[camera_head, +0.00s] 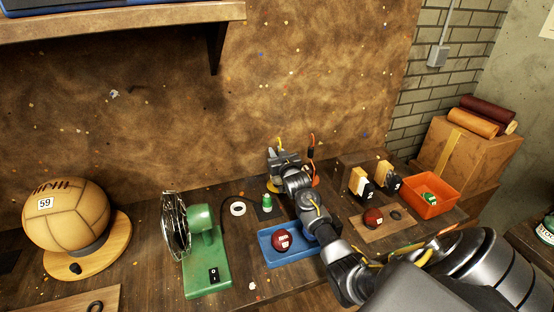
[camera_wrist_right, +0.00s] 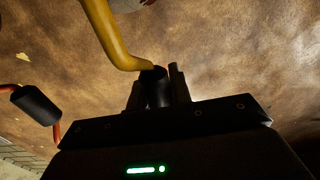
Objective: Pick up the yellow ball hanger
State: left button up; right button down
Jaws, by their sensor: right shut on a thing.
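The yellow ball hanger (camera_wrist_right: 110,38) is a bent yellow rod with a black grip. In the right wrist view the fingers of my right gripper (camera_wrist_right: 158,92) are closed around its black grip. In the head view the hanger's yellow tip (camera_head: 280,143) shows just above my right gripper (camera_head: 284,158), near the back wall. The gripper and arm hide the rest of the hanger there. My left gripper is not in view.
A red hanger with a black grip (camera_wrist_right: 36,104) stands beside the gripper, also seen in the head view (camera_head: 311,146). Below are a blue tray (camera_head: 268,256) with a dark red ball (camera_head: 282,239), a green fan (camera_head: 205,250), and an orange bin (camera_head: 446,203).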

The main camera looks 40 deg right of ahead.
notch_tip(320, 180, up, 2)
jog(key=shift+r+b, duration=0.15)
jog(key=shift+b, duration=0.35)
jog(key=s+a+r+b, duration=0.3)
jog(key=s+a+r, duration=0.5)
jog(key=s, duration=0.3)
jog(key=shift+s+r, duration=0.2)
jog(key=shift+r, duration=0.7)
jog(key=shift+a+r, duration=0.1)
